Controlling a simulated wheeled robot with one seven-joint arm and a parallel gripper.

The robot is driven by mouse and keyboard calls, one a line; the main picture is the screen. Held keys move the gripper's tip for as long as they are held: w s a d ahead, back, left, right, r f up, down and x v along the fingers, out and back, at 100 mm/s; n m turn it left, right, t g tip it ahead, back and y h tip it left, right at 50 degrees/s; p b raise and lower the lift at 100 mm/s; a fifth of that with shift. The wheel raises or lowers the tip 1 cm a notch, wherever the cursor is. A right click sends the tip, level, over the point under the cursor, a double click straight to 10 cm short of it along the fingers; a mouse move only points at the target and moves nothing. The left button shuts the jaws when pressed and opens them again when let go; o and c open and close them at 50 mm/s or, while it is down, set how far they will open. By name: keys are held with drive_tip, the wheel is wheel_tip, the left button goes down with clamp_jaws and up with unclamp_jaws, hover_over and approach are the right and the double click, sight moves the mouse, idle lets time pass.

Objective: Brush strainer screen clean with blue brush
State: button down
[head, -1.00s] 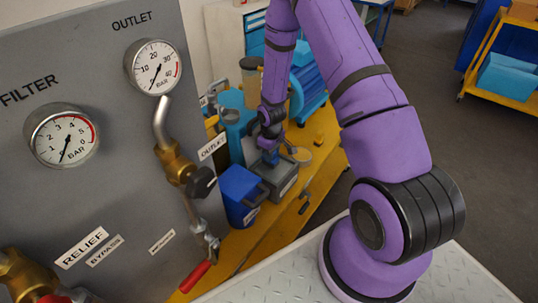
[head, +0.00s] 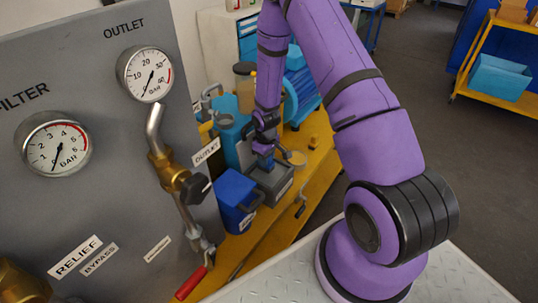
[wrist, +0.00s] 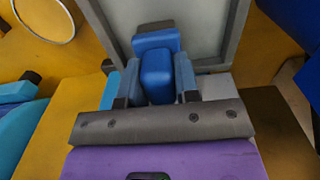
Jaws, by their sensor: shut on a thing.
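My gripper (wrist: 152,85) is shut on the blue brush (wrist: 157,68), whose blue block shows between the two fingers in the wrist view. In the head view my gripper (head: 264,160) points down at the grey open tray (head: 284,188). The tray (wrist: 228,45) fills the top middle of the wrist view, with a lighter grey inside.
A blue bin (head: 233,198) stands close to the tray's left. A thin round ring (wrist: 72,22) lies on the yellow bench (head: 318,180) beside the tray. A teal container (head: 229,128) and a blue motor (head: 300,88) stand behind. The gauge panel (head: 90,130) is at the left.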

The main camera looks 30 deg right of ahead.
drive_tip(key=shift+s+a, duration=0.3)
drive_tip(key=shift+a, duration=0.25)
drive_tip(key=shift+a, duration=0.1)
drive_tip(key=shift+s+a+r, duration=0.1)
drive_tip(key=shift+s+a, duration=0.2)
drive_tip(key=shift+a, duration=0.6)
drive_tip(key=shift+s+a, duration=0.3)
drive_tip(key=shift+a, duration=0.55)
drive_tip(key=shift+w+d, duration=0.35)
drive_tip(key=shift+d, duration=0.55)
drive_tip(key=shift+w+d, duration=0.35)
drive_tip(key=shift+d, duration=0.55)
drive_tip(key=shift+d, duration=0.1)
